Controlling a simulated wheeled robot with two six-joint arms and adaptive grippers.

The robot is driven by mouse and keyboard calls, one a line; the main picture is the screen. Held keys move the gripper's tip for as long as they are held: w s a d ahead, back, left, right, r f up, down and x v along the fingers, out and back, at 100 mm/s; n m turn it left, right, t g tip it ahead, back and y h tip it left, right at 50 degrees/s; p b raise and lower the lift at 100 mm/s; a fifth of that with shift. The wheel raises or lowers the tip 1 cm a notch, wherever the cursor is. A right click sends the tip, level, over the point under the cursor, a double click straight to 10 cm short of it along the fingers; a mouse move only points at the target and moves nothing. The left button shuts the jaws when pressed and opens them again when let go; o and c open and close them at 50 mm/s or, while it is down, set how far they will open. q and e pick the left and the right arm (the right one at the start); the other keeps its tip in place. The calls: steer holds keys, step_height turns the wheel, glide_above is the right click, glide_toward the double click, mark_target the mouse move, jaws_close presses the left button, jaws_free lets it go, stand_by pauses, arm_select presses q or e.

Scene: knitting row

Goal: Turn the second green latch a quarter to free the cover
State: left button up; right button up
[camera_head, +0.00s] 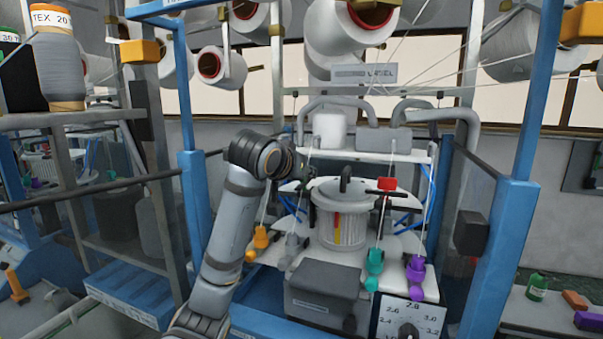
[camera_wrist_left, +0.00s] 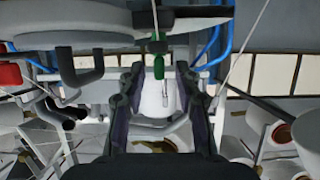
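A green latch (camera_wrist_left: 158,64) hangs by the rim of a white round plate in the left wrist view, between my left gripper's fingertips and apart from them. I cannot tell if it is the second one. My left gripper (camera_wrist_left: 160,74) is open around empty space; in the head view it (camera_head: 294,168) is small and dark, left of the drum. The cover appears to be the grey lid (camera_head: 330,190) with a black handle on the ribbed drum (camera_head: 340,228). A teal-green fitting (camera_head: 375,268) stands front right of the drum. My right gripper is not in view.
Orange (camera_head: 261,238) and purple (camera_head: 416,270) fittings stand on the machine's front edge. A red-topped post (camera_head: 387,184) with a black bar is right of the drum. Thin yarns run down around it. Blue frame posts (camera_head: 193,205) flank the machine. A grey box (camera_head: 325,285) sits in front.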

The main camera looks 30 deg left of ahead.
arm_select(q)
step_height(320, 180, up, 10)
steer(key=shift+d+f, duration=0.1)
steer(key=shift+f, duration=0.05)
stand_by(0.3)
stand_by(0.3)
